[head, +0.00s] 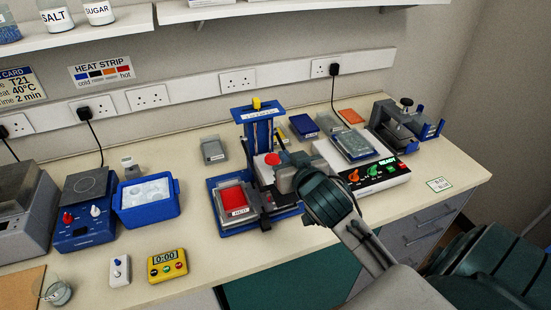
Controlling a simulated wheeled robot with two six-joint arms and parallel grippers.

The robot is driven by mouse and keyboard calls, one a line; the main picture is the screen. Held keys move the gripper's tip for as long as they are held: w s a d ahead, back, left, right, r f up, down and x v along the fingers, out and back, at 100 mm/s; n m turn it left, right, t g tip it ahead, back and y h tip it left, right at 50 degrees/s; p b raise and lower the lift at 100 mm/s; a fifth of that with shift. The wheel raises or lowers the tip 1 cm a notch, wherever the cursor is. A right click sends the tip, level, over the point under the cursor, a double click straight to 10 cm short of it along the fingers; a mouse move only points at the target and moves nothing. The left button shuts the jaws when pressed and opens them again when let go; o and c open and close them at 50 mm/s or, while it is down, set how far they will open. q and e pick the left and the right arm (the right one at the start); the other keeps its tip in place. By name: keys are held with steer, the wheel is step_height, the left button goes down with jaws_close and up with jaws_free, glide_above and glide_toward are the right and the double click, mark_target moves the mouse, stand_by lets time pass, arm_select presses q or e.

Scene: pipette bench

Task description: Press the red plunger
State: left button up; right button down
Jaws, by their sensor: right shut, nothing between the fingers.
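A blue stand (263,128) with a yellow knob on top rises from a blue base near the middle of the bench in the head view. A small red cap (272,159), which looks like the red plunger, shows low on this stand. My right gripper (280,179) is shut and empty, just below and right of the red cap in the picture. I cannot tell whether it touches the cap. The gripper and wrist hide part of the stand and its base. A larger red block (232,198) with a white label sits at the front left of the base. My left gripper is out of view.
A blue tub (147,197) and a blue hotplate (86,220) stand left. A yellow timer (167,265) and a white switch box (119,269) sit near the front edge. Bench space is clear right of the timer.

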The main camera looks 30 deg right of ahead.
steer(key=p, duration=0.3)
glide_above(276, 158)
steer(key=s+a, duration=0.1)
steer(key=s, duration=0.1)
steer(key=f, duration=0.2)
step_height(276, 158, down, 2)
steer(key=shift+w+a+f+p, duration=0.1)
steer(key=shift+w+a+p, duration=0.05)
steer(key=shift+p, duration=0.45)
steer(key=shift+f, duration=0.85)
steer(key=shift+f, duration=0.1)
step_height(276, 158, down, 2)
steer(key=shift+f+b, duration=0.25)
steer(key=shift+b, duration=0.3)
steer(key=shift+r, duration=0.1)
